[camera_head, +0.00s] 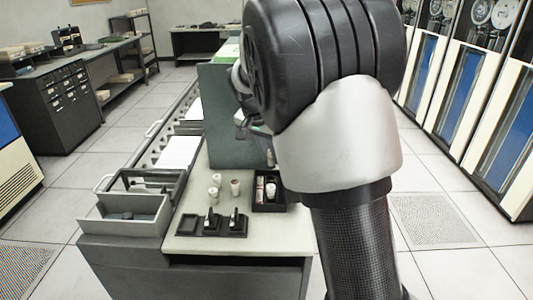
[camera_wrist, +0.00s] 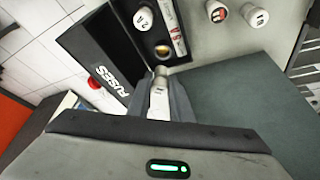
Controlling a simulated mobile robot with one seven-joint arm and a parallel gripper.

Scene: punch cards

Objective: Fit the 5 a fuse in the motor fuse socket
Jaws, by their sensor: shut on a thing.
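My gripper (camera_wrist: 158,90) is shut on a pale fuse (camera_wrist: 159,82) at the edge of the black fuse tray (camera_wrist: 92,52). The held fuse's rating cannot be read. The fuse tray (camera_head: 272,206) also shows there, at the counter's right. In the wrist view a white fuse (camera_wrist: 143,18) and a brass-coloured round end (camera_wrist: 163,50) are in the tray. Two black sockets, the left one (camera_head: 209,222) and the right one (camera_head: 234,223), sit at the counter's front; I cannot read which is the motor one.
Several white fuses (camera_head: 214,194) stand loose on the pale counter (camera_head: 185,246) behind the sockets. A green-grey cabinet (camera_head: 226,115) rises behind the tray. A grey open bin (camera_head: 126,217) is at the left. The front strip of the counter is clear.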

